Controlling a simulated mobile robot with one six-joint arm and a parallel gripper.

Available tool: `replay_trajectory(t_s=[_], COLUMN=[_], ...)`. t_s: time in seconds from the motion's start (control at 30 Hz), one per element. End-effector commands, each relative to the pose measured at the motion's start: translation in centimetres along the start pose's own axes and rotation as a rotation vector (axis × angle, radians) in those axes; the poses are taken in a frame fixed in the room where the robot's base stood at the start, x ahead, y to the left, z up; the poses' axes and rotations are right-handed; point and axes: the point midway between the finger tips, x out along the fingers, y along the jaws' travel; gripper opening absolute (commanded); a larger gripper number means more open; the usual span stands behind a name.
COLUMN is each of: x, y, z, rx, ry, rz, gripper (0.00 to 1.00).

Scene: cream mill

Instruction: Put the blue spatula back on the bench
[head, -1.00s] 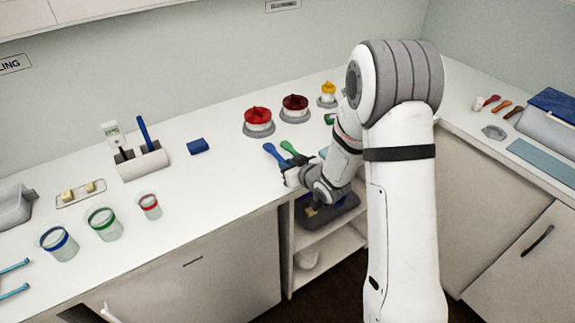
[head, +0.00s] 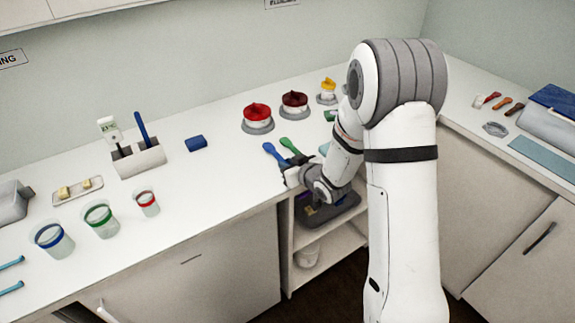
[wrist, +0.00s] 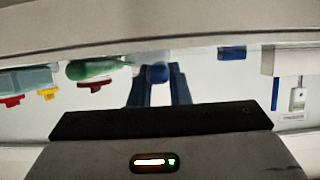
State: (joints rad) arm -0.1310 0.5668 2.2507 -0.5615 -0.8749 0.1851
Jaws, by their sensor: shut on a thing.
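The blue spatula (head: 269,149) shows at the front edge of the bench (head: 215,185) in the head view, its blue end pointing toward the wall. My gripper (head: 289,175) is at its near end, low over the bench edge. In the wrist view a blue end (wrist: 157,73) shows between the two fingers of my gripper (wrist: 158,88), which is shut on the spatula. The gripper hides the rest of the spatula. I cannot tell whether the spatula touches the bench top. A green spatula (head: 288,143) lies just right of it, and appears in the wrist view (wrist: 95,68).
Red (head: 257,116) and dark red (head: 294,103) lidded pots stand behind the spatulas. A blue block (head: 196,143), a holder (head: 139,161) and several banded cups (head: 101,219) are to the left. An open shelf (head: 325,247) is below my gripper. Bench between cups and gripper is clear.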

Motion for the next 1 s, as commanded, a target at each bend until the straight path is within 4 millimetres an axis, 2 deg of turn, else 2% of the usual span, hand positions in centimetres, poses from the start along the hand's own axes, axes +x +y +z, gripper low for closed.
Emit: replay_trajectory(t_s=[0.43, 0.47, 0.7, 0.77, 1.0], x=[0.17, 0.17, 0.18, 0.18, 0.04], y=[-0.04, -0.04, -0.06, -0.06, -0.06], z=[0.32, 0.32, 0.33, 0.33, 0.34], rx=[0.000, 0.000, -0.001, -0.001, -0.001], ry=[0.001, 0.000, 0.001, 0.000, 0.000], rz=[-0.001, -0.001, -0.001, -0.001, -0.001], gripper=[0.00, 0.19, 0.38, 0.42, 0.42])
